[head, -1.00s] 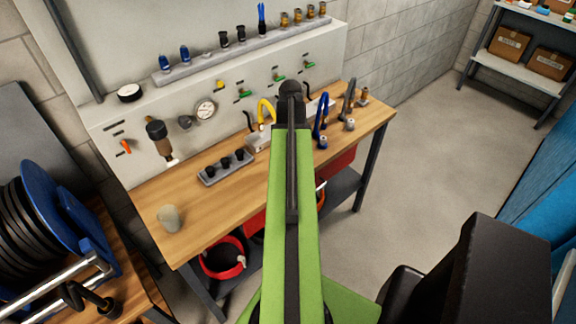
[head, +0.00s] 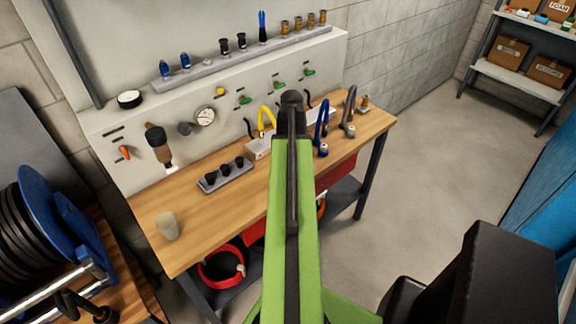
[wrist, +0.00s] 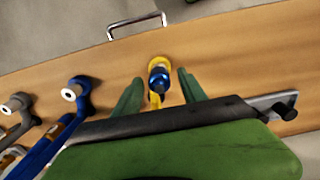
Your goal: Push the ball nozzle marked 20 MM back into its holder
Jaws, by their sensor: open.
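In the wrist view, a small blue nozzle (wrist: 159,78) with a rounded, shiny top sits within a yellow curved piece (wrist: 160,61). I cannot read a 20 MM mark on it. My gripper (wrist: 156,85) is open, one green finger on each side of the nozzle, with gaps between. I cannot tell whether the fingertips are level with it. In the head view, a yellow hook-shaped arm (head: 266,116) stands on the bench beside my arm. My gripper's fingers are hidden there behind my green arm.
A blue hook (head: 322,125) and a grey hook (head: 349,108) stand to the right on the wooden bench (head: 190,212). A wall rack (head: 200,75) holds several nozzles.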

